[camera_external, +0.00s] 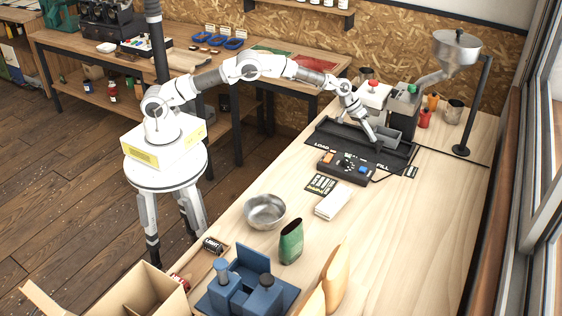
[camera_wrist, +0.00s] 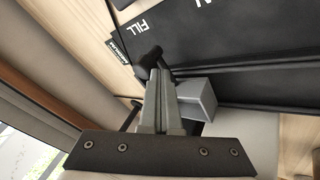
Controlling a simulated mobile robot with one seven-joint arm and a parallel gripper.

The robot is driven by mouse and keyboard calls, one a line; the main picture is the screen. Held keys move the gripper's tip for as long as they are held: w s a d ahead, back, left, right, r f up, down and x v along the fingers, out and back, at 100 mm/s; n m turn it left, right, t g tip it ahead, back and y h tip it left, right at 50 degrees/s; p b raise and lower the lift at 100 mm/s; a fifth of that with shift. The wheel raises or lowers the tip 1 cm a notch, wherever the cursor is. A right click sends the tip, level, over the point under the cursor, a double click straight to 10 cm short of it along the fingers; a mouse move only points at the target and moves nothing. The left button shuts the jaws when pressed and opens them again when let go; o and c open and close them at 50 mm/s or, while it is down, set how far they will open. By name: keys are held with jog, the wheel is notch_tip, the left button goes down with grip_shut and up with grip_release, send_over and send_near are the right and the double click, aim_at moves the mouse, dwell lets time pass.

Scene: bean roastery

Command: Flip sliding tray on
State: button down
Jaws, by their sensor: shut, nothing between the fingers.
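A black track base (camera_external: 335,143), lettered LOAD at its left and FILL at its right, sits on the wooden bench. A grey box-shaped tray (camera_external: 402,124) stands on it toward the right. My gripper (camera_external: 378,148) is shut and empty, pointing down over the track near the FILL lettering. In the wrist view my fingertips (camera_wrist: 153,62) meet beside the grey tray (camera_wrist: 198,95), above the black base (camera_wrist: 265,50). I cannot tell whether they touch it. A dark handle-like piece shows right at the tips and is partly hidden by them.
A control box (camera_external: 346,166) with coloured buttons stands in front of the track. A steel hopper (camera_external: 457,48) on a black stand (camera_external: 461,151) rises at the back right. A metal bowl (camera_external: 265,211), a white block (camera_external: 332,203) and a green pouch (camera_external: 291,242) stand nearer. The bench's right side is clear.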

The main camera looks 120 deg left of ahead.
dwell(0.4)
jog(key=shift+s+a+f+b, duration=0.15)
jog(key=shift+s+a+b, duration=0.15)
jog(key=shift+s+b, duration=0.2)
jog(key=shift+s+a+b, duration=0.3)
jog(key=shift+s+b, duration=0.2)
jog(key=shift+s, duration=0.1)
jog(key=shift+s+a+b, duration=0.3)
jog(key=shift+s+b, duration=0.2)
jog(key=shift+s, duration=0.05)
jog(key=v, duration=1)
jog(key=shift+s+d+r, duration=0.1)
jog(key=shift+s+r, duration=0.05)
jog(key=shift+r, duration=0.1)
